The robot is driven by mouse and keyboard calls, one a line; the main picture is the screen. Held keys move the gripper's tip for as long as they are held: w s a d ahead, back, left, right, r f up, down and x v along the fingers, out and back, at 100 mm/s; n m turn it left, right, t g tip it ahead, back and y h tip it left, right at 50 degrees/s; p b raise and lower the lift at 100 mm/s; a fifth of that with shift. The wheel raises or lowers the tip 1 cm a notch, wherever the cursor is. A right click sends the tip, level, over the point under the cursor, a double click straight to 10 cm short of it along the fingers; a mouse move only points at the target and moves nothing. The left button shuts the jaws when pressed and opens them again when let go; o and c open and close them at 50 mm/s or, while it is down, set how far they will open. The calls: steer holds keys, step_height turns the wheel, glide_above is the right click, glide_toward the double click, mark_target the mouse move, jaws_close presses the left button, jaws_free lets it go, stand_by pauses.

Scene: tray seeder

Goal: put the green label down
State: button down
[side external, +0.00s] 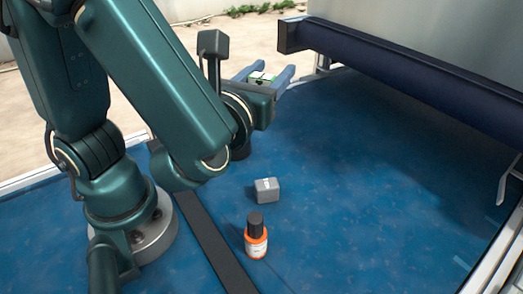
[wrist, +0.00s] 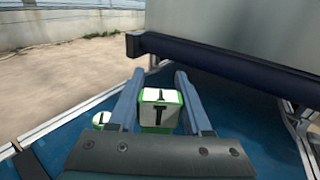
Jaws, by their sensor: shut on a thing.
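The green label (wrist: 160,105) shows in the wrist view as a white-faced block with green edges and a dark T-shaped mark. It sits between the fingers of my gripper (wrist: 160,75), which is shut on it. In the side view my gripper (side external: 274,69) is raised above the far part of the blue table, and a small green-and-white bit of the label (side external: 259,77) shows between the fingers. The label's underside is hidden.
An orange bottle (side external: 256,246) with a black cap and a grey block (side external: 266,190) stand on the blue table (side external: 350,220). A dark bar (side external: 400,67) runs along the back right. Another white-and-green thing (wrist: 101,119) shows left of the fingers. The table's right side is clear.

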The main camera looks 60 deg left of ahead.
steer(key=s+a+f+n+g+y, duration=0.2)
steer(key=s+f+n+g+y, duration=0.65)
steer(key=s+n+g, duration=0.4)
steer(key=s+d+f+n+g+h, duration=0.3)
steer(key=s+d+n+g+h, duration=0.55)
steer(key=g, duration=0.75)
steer(key=w+d+r+n+g+h, duration=0.1)
steer(key=w+d+n+g+h, duration=0.1)
steer(key=d+n+h, duration=0.5)
steer(key=w+d+r+n+g+h, duration=0.1)
steer(key=w+d+n+g+h, duration=0.1)
steer(key=d+n+h, duration=0.5)
steer(key=w+d+f+n+t+h, duration=0.1)
steer(key=w+f+h, duration=0.1)
steer(key=w, duration=0.1)
steer(key=w+f+n+t+h, duration=0.1)
steer(key=w+t+h, duration=0.1)
steer(key=h, duration=0.1)
steer(key=w+d+f+n+t+h, duration=0.1)
steer(key=w+f+h, duration=0.1)
steer(key=w+h, duration=0.1)
steer(key=shift+w+d+f+t, duration=0.3)
steer(key=shift+w+t, duration=0.05)
steer(key=shift+f, duration=2)
